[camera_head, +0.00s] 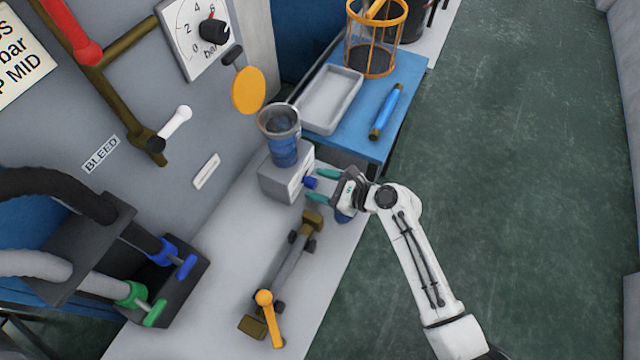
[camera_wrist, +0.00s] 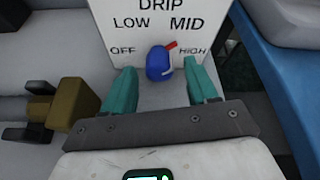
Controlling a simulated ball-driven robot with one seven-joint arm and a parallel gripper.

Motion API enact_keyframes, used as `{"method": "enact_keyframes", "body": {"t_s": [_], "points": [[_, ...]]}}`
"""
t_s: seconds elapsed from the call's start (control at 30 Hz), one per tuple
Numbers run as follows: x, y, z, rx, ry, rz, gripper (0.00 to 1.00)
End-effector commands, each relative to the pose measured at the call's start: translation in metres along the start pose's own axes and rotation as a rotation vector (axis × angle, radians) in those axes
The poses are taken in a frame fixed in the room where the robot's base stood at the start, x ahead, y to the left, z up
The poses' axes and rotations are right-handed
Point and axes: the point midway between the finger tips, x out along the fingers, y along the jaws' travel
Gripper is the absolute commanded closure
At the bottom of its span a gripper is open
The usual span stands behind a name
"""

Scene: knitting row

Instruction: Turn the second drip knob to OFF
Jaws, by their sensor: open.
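The drip knob (camera_wrist: 158,66) is blue with a red pointer. It sits on the white front of a small box (camera_head: 277,184) lettered DRIP, with OFF, LOW, MID and HIGH around the knob. The pointer slants up and right, to the MID and HIGH side; which of the two is hard to tell. In the head view the blue knob (camera_head: 310,182) shows small on the box's right face. My gripper (camera_head: 315,186) is open, its teal fingers on either side of the knob. In the wrist view my gripper (camera_wrist: 162,74) shows gaps between both fingers and the knob.
A clear cup (camera_head: 279,122) with blue contents stands on the box. A brass-ended pipe with an orange lever (camera_head: 270,310) lies in front. A blue table (camera_head: 400,85) with a grey tray (camera_head: 331,98) is behind. The green floor at right is clear.

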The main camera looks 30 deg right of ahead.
Motion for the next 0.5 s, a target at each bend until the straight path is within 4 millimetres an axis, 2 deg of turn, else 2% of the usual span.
{"method": "enact_keyframes", "body": {"t_s": [0.33, 0.5], "points": [[0.0041, 0.0001, -0.0002, 0.0, 0.0, 0.0, 0.42], [0.0039, 0.0001, -0.0003, 0.0, 0.0, 0.0, 0.57]]}}
